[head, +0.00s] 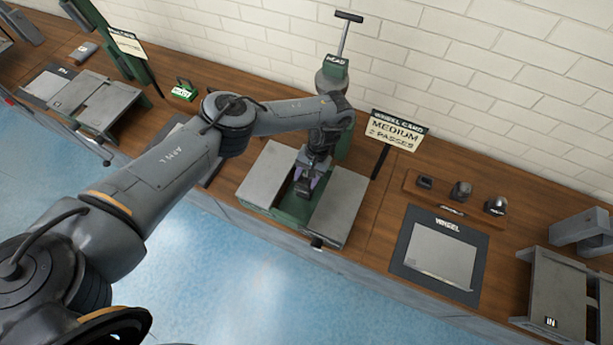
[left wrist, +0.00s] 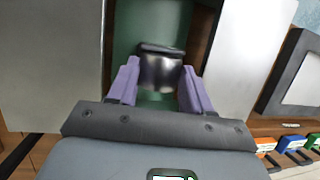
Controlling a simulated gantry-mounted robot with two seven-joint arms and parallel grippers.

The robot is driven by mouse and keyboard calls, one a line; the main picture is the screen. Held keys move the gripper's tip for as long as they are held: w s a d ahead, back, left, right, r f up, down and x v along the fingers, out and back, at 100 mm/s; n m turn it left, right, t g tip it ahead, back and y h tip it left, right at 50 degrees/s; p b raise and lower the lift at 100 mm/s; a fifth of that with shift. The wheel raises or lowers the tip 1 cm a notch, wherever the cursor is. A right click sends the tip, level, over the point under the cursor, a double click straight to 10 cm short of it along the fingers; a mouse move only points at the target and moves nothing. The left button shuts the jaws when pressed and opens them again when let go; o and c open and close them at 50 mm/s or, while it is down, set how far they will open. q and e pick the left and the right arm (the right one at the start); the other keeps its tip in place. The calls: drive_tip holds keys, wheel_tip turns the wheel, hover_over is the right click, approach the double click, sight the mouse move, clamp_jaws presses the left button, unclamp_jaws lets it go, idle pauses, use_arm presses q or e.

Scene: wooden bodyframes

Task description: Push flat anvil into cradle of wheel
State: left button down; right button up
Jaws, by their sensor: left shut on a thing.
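My left gripper (head: 306,187) reaches down between the two grey side plates of the green wheel stand (head: 288,208). In the left wrist view, the gripper's purple fingers (left wrist: 158,92) are shut on a dark, shiny, cylindrical anvil (left wrist: 160,70) with a darker top edge. The anvil is over the green channel between the plates, where the cradle would be. I cannot tell whether it touches the cradle, which the gripper and anvil cover. The wheel's upper head (head: 333,74) with its T-handle stands behind. My right gripper is not in view.
Grey plates flank the gripper closely on the left (head: 268,172) and right (head: 340,205). A card (head: 396,130) reads medium, 2 passes. To the right are a wooden rack (head: 412,183) with small dark pieces and a mat (head: 402,262) labelled wheel, bearing a grey sheet. A brick wall (head: 480,60) stands behind.

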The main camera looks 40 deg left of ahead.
sight(307, 182)
use_arm(q)
drive_tip(key=shift+r, duration=0.1)
idle(0.5)
idle(0.4)
drive_tip(key=shift+p, duration=0.5)
drive_tip(key=shift+f+b, duration=0.5)
drive_tip(key=shift+f, duration=0.2)
idle(0.4)
drive_tip(key=shift+f+b, duration=0.75)
drive_tip(key=shift+f, duration=0.3)
drive_tip(key=shift+c, duration=2.4)
unclamp_jaws()
drive_tip(key=shift+r, duration=0.1)
drive_tip(key=shift+o, duration=0.4)
